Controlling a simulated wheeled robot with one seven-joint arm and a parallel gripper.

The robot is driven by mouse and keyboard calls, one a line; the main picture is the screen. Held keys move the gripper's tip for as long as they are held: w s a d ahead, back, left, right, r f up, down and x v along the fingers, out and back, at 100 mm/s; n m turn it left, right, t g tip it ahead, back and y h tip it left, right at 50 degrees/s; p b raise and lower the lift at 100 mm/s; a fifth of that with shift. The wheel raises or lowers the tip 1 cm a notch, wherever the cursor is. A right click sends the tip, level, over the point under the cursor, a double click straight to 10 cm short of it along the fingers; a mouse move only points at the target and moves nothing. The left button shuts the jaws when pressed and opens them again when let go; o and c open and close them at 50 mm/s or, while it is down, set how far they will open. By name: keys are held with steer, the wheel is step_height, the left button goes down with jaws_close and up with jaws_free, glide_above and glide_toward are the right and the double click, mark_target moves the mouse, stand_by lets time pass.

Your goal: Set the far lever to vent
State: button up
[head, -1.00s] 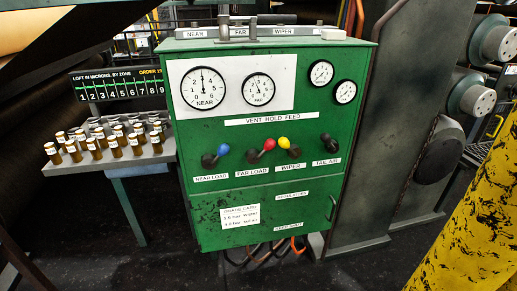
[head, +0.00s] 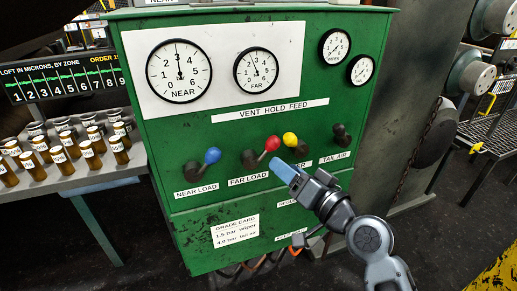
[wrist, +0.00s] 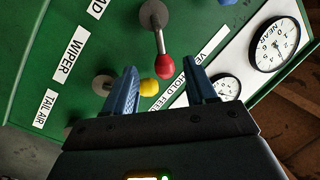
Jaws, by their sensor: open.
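The far lever, above the FAR LOAD label, has a red knob (head: 272,143) and a dark hub (head: 249,158). It tilts up and to the right in the head view. A VENT HOLD FEED strip (head: 270,111) runs above the levers. My gripper (head: 278,165) is open and empty, with blue fingers just below and right of the red knob. In the wrist view, the red knob (wrist: 165,66) shows between and beyond the fingertips (wrist: 161,70); I see no contact. The far gauge (head: 256,69) has its needle slightly left of straight up.
The wiper lever's yellow knob (head: 290,139) is close beside the red one, and in the wrist view (wrist: 149,87) it shows beside the left finger. The blue near lever knob (head: 212,155) is to the left. The tail air lever (head: 340,138) is at right. Vials (head: 62,160) stand left.

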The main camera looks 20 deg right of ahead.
mark_target(267, 151)
steer(key=p+x, duration=0.1)
steer(key=x, duration=0.7)
steer(key=shift+w+r, duration=0.15)
jaws_close()
stand_by(0.4)
